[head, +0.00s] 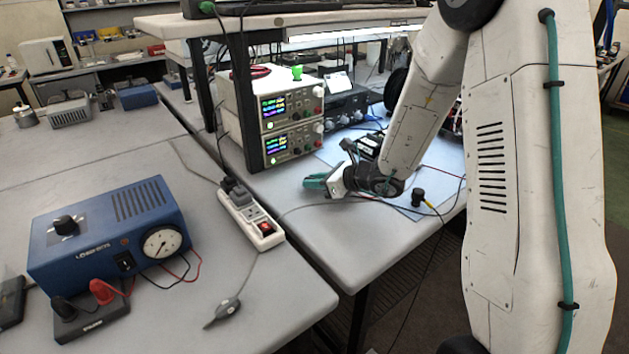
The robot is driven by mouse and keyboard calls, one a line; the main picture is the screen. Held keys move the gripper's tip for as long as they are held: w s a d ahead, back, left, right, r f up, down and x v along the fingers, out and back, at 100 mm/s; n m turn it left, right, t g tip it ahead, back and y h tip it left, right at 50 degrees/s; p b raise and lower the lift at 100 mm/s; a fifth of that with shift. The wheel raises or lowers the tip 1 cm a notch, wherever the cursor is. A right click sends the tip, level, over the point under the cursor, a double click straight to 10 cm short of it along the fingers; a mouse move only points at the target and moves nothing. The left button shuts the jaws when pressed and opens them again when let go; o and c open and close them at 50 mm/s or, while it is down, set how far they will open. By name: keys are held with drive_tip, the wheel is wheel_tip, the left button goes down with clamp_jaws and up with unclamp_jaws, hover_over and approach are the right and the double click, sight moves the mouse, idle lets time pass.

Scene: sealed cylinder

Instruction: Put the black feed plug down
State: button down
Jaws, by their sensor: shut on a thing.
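My gripper (314,182), with teal fingers, is low over the right-hand bench, in front of the stacked power supplies, and points left. It is shut on the black feed plug. The plug is small here and mostly hidden by the fingers, so its tilt cannot be told. I cannot tell whether it touches the bench top.
The power supplies (290,142) stand behind my gripper. A white power strip (250,219) lies left. A small black piece (418,197) with a yellow-collared lead is right of my wrist. A blue gauge box (105,237) stands on the left bench. Bench top below my gripper is clear.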

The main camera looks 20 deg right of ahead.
drive_tip(key=shift+f, duration=0.2)
drive_tip(key=shift+f, duration=0.4)
drive_tip(key=c, duration=1.3)
unclamp_jaws()
